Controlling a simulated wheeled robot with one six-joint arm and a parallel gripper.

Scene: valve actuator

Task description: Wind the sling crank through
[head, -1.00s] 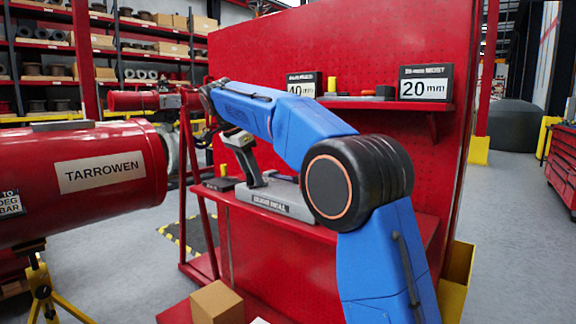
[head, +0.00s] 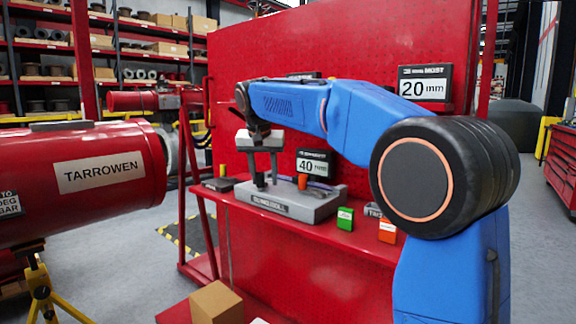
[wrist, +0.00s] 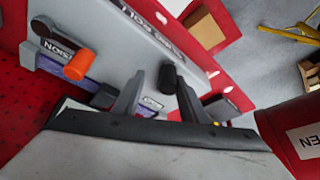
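A grey fixture (head: 310,207) with a lettered front edge stands on the red bench. On it an orange-knobbed dark crank (wrist: 75,63) shows at left in the wrist view, with a partly hidden label. Its orange knob also shows in the head view (head: 302,181). A black upright handle (wrist: 168,77) stands close to my fingertips; I cannot tell which crank is the sling one. My gripper (wrist: 160,92) is open, its two fingers apart, pointing down over the fixture, with the black handle appearing between or just beyond them. The gripper also shows in the head view (head: 263,170).
A sign reading 40 mm (head: 313,164) stands behind the fixture. Green (head: 345,219) and orange (head: 387,231) boxes lie at the bench's right. A red cylinder marked TARROWEN (head: 100,175) is at left. A cardboard box (head: 215,303) sits below.

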